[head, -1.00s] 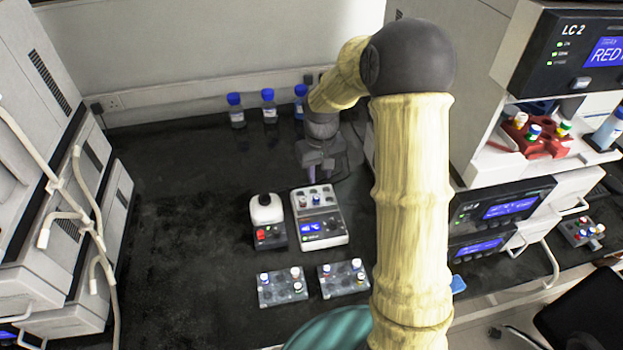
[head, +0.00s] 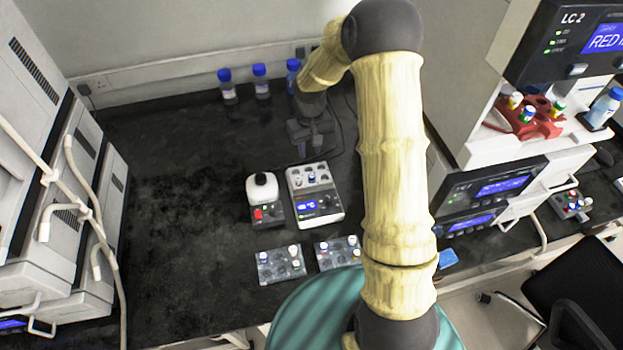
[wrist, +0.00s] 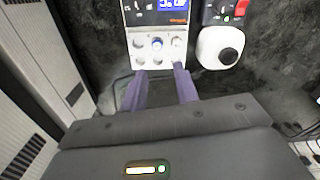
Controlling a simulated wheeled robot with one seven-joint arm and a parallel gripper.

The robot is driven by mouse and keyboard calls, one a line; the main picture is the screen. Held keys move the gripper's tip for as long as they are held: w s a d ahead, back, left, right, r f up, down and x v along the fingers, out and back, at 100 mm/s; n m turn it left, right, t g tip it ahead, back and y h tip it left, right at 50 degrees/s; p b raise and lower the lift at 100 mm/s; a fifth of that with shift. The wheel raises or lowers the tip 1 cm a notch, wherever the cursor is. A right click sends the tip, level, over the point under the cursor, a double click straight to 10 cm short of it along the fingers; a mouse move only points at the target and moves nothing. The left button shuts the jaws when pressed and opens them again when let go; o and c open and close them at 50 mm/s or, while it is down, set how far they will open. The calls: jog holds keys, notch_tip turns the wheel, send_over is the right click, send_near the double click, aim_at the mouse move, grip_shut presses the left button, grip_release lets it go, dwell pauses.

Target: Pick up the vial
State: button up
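Several capped vials are in view, and I cannot tell which one is meant. A blue-topped vial (wrist: 157,44) and a white-topped vial (wrist: 177,43) sit upright in the holes of a white block device; in the head view the device (head: 322,217) stands mid-bench. My gripper (wrist: 160,89) is open and empty, its two purple fingers spread apart beside the device's end. In the head view my gripper (head: 311,150) is just behind the device, its fingertips hard to make out. Two grey racks (head: 271,275) (head: 332,265) at the front hold more vials.
A white mixer (head: 262,187) stands left of the device. Blue-capped bottles (head: 228,90) stand at the back. Instruments flank the bench; a red rack (head: 541,125) with vials sits in the right one. The bench's left part is clear.

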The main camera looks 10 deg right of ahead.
jog(key=p, duration=0.1)
send_over(312, 176)
notch_tip(312, 176, down, 8)
jog(key=shift+w+a+r, duration=0.1)
jog(key=shift+a+r, duration=0.05)
jog(key=shift+r, duration=0.1)
jog(key=shift+f+p, duration=1.25)
jog(key=shift+f, duration=1.3)
grip_shut()
